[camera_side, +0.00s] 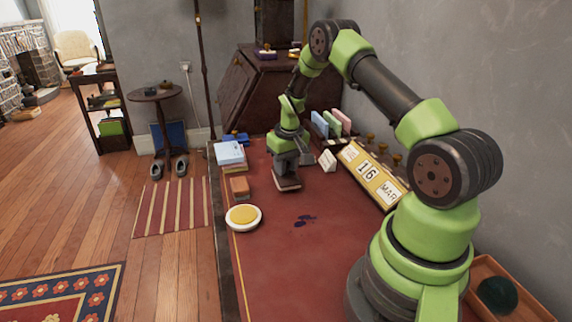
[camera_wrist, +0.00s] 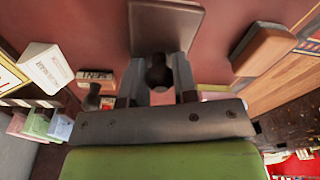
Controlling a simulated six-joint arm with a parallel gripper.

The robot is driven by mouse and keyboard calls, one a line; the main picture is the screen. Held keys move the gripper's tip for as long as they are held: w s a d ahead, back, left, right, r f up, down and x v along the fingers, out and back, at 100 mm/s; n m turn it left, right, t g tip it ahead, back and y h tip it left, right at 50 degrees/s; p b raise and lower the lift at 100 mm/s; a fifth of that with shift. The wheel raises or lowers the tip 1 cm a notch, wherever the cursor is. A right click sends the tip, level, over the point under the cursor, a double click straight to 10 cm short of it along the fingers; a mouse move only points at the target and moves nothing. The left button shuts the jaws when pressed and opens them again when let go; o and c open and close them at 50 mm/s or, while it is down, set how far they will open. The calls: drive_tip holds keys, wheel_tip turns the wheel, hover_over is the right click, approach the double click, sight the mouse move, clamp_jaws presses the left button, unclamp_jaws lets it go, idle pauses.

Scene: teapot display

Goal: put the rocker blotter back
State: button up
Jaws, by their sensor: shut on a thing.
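The rocker blotter (camera_side: 287,184) is a flat, dark-grey piece with a pale lower edge and a dark knob. It is at or just above the red desk top; I cannot tell if it touches. My gripper (camera_side: 286,166) points down and is shut on its knob. In the wrist view the blotter (camera_wrist: 165,24) shows as a grey-brown plate at the top, with the knob between the fingers of my gripper (camera_wrist: 157,85). A dark ink stain (camera_side: 305,220) lies on the desk, nearer the side camera than the blotter.
Left of the blotter are a brown block (camera_side: 239,187), a stack of papers (camera_side: 230,154) and a yellow-topped round dish (camera_side: 257,213). On its right are a small white block (camera_side: 327,160), coloured envelopes (camera_side: 331,123) and a calendar (camera_side: 374,179).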

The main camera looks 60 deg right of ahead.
drive_tip(key=o, duration=0.9)
drive_tip(key=shift+f, duration=0.15)
